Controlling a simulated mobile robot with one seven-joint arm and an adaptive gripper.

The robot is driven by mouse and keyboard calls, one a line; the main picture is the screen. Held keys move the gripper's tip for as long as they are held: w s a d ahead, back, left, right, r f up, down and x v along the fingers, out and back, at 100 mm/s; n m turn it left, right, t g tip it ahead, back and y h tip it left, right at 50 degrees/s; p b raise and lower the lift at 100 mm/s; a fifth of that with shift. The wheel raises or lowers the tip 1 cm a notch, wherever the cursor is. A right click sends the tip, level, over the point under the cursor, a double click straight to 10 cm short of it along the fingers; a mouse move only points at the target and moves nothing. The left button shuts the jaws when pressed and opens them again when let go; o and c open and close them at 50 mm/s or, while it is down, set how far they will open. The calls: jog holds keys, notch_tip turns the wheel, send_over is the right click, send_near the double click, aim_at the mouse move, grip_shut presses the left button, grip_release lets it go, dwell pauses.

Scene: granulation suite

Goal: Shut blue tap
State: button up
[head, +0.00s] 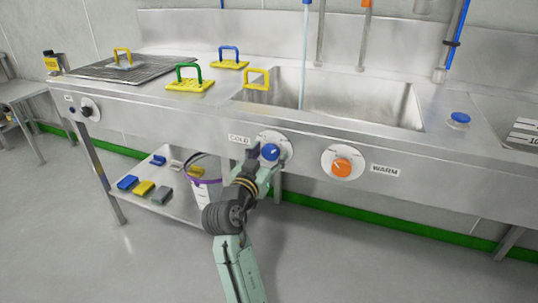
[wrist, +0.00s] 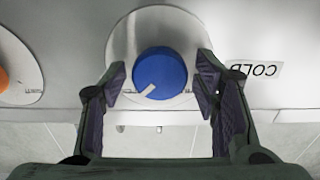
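The blue tap knob (head: 270,152) sits on a round white dial on the sink's front panel, beside the COLD label (head: 239,139). In the wrist view the blue knob (wrist: 160,73) has a white pointer toward the lower left; the COLD label is upside down there. My gripper (wrist: 161,68) is open, with one finger on each side of the knob and a visible gap to each. A thin stream of water (head: 304,60) falls into the basin (head: 350,97).
The orange WARM knob (head: 341,168) is on the panel to the right; its dial edge (wrist: 30,55) shows in the wrist view. A bucket (head: 203,185) stands behind my arm on the lower shelf (head: 178,208). Yellow-based scrubbers and a wire rack (head: 150,70) lie on the counter.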

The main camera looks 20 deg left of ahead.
jog(key=c, duration=0.9)
jog(key=shift+n, duration=0.3)
jog(key=n+p, duration=0.2)
jog(key=n, duration=0.1)
jog(key=shift+r+p, duration=0.2)
jog(key=shift+p, duration=0.2)
jog(key=n+p, duration=0.3)
jog(key=n, duration=0.3)
jog(key=shift+p, duration=0.4)
jog(key=n+p, duration=0.3)
jog(key=n, duration=0.1)
jog(key=shift+n+p, duration=1.7)
jog(key=shift+n, duration=0.4)
jog(key=shift+f, duration=0.1)
